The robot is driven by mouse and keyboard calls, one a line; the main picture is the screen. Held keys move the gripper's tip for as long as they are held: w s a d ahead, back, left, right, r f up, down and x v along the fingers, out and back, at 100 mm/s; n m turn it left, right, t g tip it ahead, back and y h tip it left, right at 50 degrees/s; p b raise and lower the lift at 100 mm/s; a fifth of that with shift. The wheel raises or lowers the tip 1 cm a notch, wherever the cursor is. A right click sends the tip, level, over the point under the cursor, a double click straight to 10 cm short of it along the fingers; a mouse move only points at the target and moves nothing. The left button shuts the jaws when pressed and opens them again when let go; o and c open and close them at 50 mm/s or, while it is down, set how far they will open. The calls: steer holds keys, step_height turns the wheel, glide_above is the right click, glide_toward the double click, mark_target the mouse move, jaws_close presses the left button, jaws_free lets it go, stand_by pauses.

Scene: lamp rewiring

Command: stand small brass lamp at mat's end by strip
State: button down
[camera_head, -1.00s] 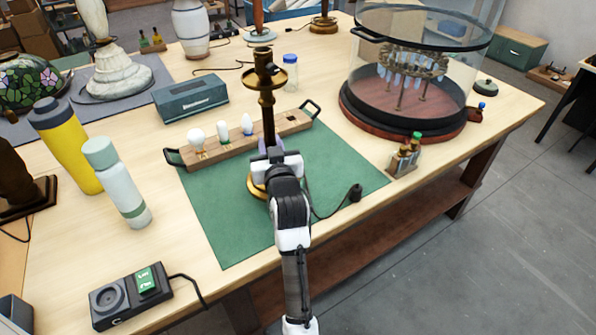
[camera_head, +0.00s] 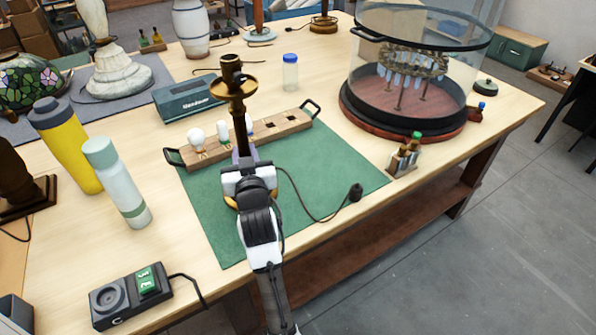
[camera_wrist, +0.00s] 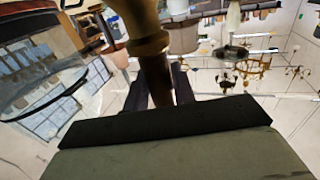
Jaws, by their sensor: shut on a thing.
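The small brass lamp (camera_head: 235,108) is upright, with a dark stem, a dish near the top and no shade. My gripper (camera_head: 241,160) is shut on its stem, which also shows between the fingers in the wrist view (camera_wrist: 155,68). The lamp is over the left part of the green mat (camera_head: 318,170). My wrist hides most of its base, so I cannot tell whether it touches the mat. Its dark cord runs right to a plug (camera_head: 355,192) on the mat. A black strip (camera_head: 130,297) with a round socket and green switch sits at the table's front left.
A wooden bulb rack (camera_head: 278,127) lies along the mat's far edge, close behind the lamp. A pale bottle (camera_head: 118,182) and a yellow bottle (camera_head: 68,145) stand left of the mat. A small bottle holder (camera_head: 404,157) is at right. The mat's front left is clear.

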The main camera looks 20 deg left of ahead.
steer(key=shift+s+a+r, duration=0.1)
steer(key=shift+s+a, duration=0.75)
steer(key=shift+s, duration=0.3)
steer(key=shift+s+a+r, duration=0.1)
steer(key=shift+s+a, duration=0.75)
steer(key=shift+s, duration=0.25)
steer(key=shift+f+b, duration=2.05)
steer(key=shift+f, duration=0.55)
steer(key=c, duration=1.1)
jaws_free()
steer(key=shift+f, duration=0.25)
steer(key=shift+s+d, duration=0.1)
